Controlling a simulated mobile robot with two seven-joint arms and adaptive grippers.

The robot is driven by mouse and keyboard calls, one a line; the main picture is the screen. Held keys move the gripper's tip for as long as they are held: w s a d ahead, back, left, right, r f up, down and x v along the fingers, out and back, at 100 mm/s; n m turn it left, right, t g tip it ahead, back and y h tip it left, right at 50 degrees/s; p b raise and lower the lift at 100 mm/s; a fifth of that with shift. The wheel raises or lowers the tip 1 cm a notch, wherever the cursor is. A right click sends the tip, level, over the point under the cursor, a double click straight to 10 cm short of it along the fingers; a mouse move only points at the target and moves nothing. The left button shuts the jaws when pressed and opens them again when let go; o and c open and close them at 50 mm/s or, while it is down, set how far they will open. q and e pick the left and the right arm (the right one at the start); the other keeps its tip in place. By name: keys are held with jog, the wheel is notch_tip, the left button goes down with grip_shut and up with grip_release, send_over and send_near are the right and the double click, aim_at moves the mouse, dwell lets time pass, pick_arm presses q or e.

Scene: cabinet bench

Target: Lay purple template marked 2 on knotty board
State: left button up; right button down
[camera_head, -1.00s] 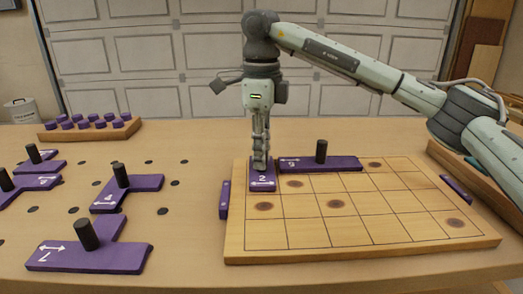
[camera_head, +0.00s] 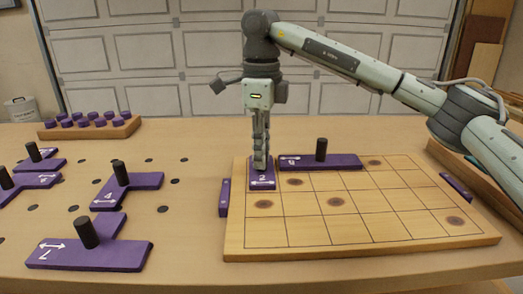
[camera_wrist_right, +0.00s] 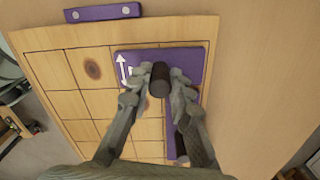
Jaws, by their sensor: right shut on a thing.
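The purple template marked 2 (camera_head: 262,179) is at the far left corner of the knotty board (camera_head: 350,234). It looks flat on the board or just above it; I cannot tell which. My right gripper (camera_head: 261,163) points straight down, shut on the template's black knob. In the right wrist view the purple template (camera_wrist_right: 190,62) lies across the board's corner squares with its white arrow showing. The right gripper (camera_wrist_right: 158,88) has a finger on each side of the knob. My left gripper is not in view.
Another purple template (camera_head: 345,162) with a black knob lies along the board's far edge, beside the held one. Purple strips flank the board at left (camera_head: 224,198) and right (camera_head: 456,187). Several knobbed templates lie at left, including one marked 4 (camera_head: 140,182). A wooden rack (camera_head: 92,131) stands behind.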

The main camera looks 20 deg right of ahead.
jog(key=c, duration=1.3)
grip_release()
jog(key=o, duration=0.4)
jog(key=shift+r, duration=0.15)
jog(key=shift+r+p, duration=2.9)
jog(key=shift+r, duration=0.95)
